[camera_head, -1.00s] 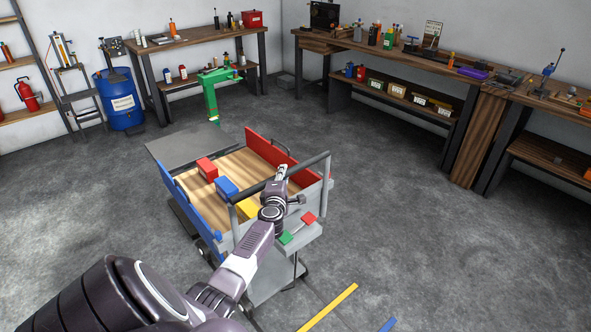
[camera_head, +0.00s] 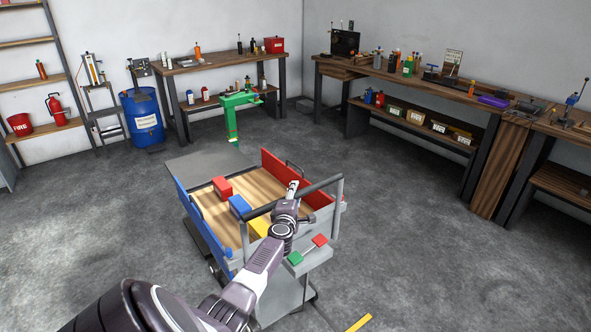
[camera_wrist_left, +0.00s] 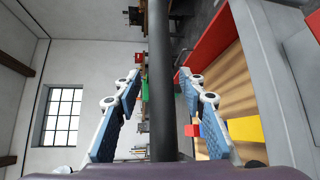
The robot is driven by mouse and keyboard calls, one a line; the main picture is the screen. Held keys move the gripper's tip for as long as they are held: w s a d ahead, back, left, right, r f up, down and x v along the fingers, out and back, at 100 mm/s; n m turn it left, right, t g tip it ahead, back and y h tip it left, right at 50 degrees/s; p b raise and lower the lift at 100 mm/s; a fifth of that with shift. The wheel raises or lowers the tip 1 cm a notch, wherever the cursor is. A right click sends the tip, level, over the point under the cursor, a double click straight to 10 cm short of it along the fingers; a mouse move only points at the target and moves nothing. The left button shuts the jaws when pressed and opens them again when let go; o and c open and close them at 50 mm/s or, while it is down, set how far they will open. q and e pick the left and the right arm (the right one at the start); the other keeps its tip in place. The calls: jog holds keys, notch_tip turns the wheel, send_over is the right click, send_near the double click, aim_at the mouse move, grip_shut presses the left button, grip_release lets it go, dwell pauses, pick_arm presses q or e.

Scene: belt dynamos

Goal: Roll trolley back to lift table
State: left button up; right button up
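The trolley (camera_head: 318,216) stands mid-floor, with red and blue side panels, a wooden deck and a dark push bar (camera_head: 262,209) on grey posts. The lift table (camera_head: 208,162), a flat grey plate, appears directly beyond the trolley's far end; I cannot tell whether they touch. My left gripper (camera_head: 292,187) is at the push bar. In the left wrist view the bar (camera_wrist_left: 161,60) runs between the two blue-padded fingers (camera_wrist_left: 159,85), with narrow gaps visible on both sides, so the gripper looks open around it. My right gripper is out of view.
Red (camera_head: 222,187), blue (camera_head: 239,206) and yellow (camera_head: 260,226) blocks lie on the deck. Floor right of the trolley is clear; a yellow stripe (camera_head: 359,323) lies in front.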

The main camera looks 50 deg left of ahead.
pick_arm(q)
jog(key=shift+d, duration=0.2)
jog(key=v, duration=1.1)
jog(key=shift+s+d, duration=0.2)
jog(key=shift+s, duration=0.2)
dwell(0.4)
